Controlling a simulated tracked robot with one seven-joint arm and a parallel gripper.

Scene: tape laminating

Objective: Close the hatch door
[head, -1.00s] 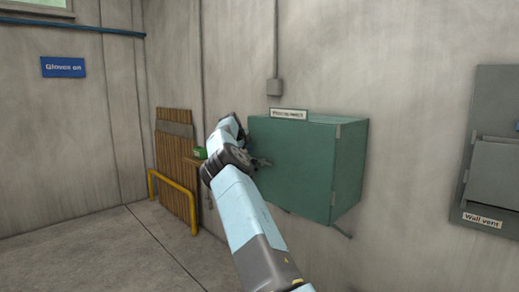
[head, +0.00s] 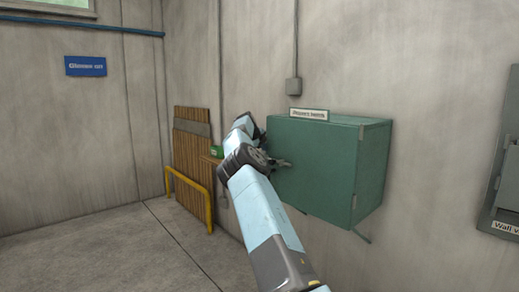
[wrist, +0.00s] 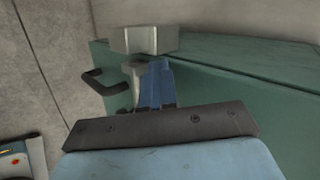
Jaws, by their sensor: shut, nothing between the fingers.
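A green wall cabinet (head: 312,170) with light hinge tabs on its right front edge hangs on the concrete wall, right of centre in the head view. Its front door panel (head: 330,175) looks flush with the box, but I cannot tell whether it is fully shut. My gripper (head: 284,163) is shut and empty at the left part of this front; contact is unclear. In the wrist view, my gripper (wrist: 150,70) is close against the green surface (wrist: 220,85), with a black handle (wrist: 105,82) to its left.
A label plate (head: 309,115) sits on the cabinet top. A wall vent (head: 508,190) is cut off at the right edge. A yellow rail (head: 190,192) and a wooden panel (head: 190,150) stand left of my arm. The floor at left is clear.

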